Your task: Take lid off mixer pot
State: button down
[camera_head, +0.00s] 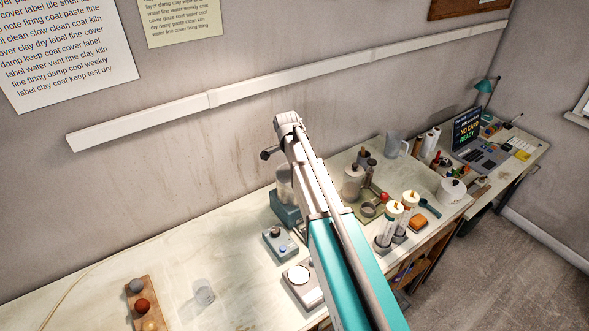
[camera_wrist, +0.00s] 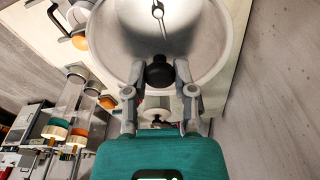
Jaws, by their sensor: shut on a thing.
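In the head view the mixer pot (camera_head: 284,186), a translucent vessel on a teal base (camera_head: 286,213), stands on the bench, partly hidden behind my arm. In the wrist view a wide, pale, round bowl shape (camera_wrist: 205,45) fills the top, with a metal stirrer (camera_wrist: 159,14) showing in it. My gripper (camera_wrist: 159,80) is shut on the black lid knob (camera_wrist: 159,72), one finger on each side. The lid itself is not clearly distinguishable, and I cannot tell whether it sits on the pot or is clear of it.
A small grey-blue device (camera_head: 280,244) and a scale (camera_head: 299,276) stand close in front. Capped tubes (camera_head: 390,222), a jar (camera_head: 353,182) and a white lidded pot (camera_head: 452,190) crowd the right. The wall is close behind. Bench left of the mixer is mostly clear.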

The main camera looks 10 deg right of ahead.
jog(key=shift+r, duration=0.15)
notch_tip(320, 180, up, 2)
jog(key=shift+r+p, duration=0.1)
jog(key=shift+p, duration=1.05)
jog(key=s+d+r+p, duration=0.2)
jog(key=s+r+p, duration=0.8)
jog(key=s, duration=0.3)
jog(key=shift+s+d+r, duration=0.25)
jog(key=shift+s+d, duration=0.05)
jog(key=shift+s, duration=0.1)
jog(key=shift+f, duration=0.1)
